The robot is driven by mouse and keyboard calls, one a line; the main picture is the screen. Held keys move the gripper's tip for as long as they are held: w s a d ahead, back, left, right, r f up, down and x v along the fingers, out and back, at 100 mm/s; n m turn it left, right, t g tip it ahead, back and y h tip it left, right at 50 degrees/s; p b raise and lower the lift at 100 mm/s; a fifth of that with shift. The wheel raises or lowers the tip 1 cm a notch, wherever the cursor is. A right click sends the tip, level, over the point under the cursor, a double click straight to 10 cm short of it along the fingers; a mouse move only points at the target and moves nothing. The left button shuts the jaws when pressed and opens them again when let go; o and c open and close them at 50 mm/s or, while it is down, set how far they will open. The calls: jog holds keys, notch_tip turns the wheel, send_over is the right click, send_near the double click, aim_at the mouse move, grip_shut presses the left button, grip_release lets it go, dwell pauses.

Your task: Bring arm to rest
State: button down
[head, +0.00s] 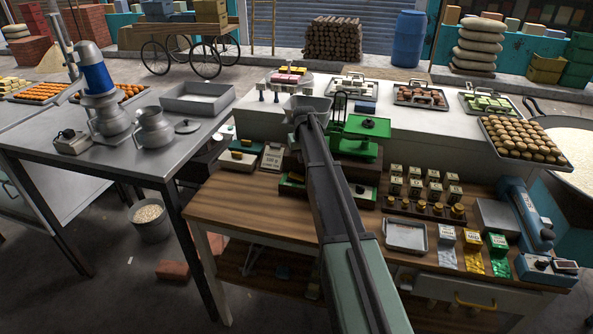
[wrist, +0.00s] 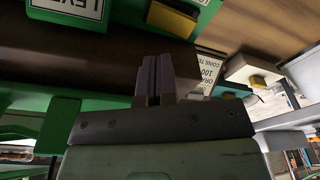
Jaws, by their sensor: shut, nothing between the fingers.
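My arm stretches from the bottom of the head view up over the wooden table (head: 230,205), toward the white counter behind it. The end of my arm is near a green scale-like machine (head: 362,137), to its left in the picture; I cannot tell whether they touch. In the wrist view my gripper (wrist: 158,75) shows two dark fingers side by side, shut with nothing between them. Behind the fingers lie a dark round bar (wrist: 90,62) and green parts with a white label (wrist: 75,8). In the head view the fingertips are hard to make out.
Small labelled boxes, a metal tray (head: 405,236) and a blue device (head: 526,215) crowd the wooden table's right side. Trays of sweets line the counter.

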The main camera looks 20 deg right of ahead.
jog(key=s+a+f+b, duration=0.1)
jog(key=s+a, duration=0.7)
jog(key=s, duration=0.4)
jog(key=s+a+f+n+g+b, duration=0.1)
jog(key=s+a, duration=0.7)
jog(key=s, duration=0.4)
jog(key=s+a+f+b, duration=0.1)
jog(key=s+a, duration=0.7)
jog(key=s, duration=0.5)
jog(key=shift+f+n+g, duration=0.15)
jog(key=shift+n+g, duration=0.25)
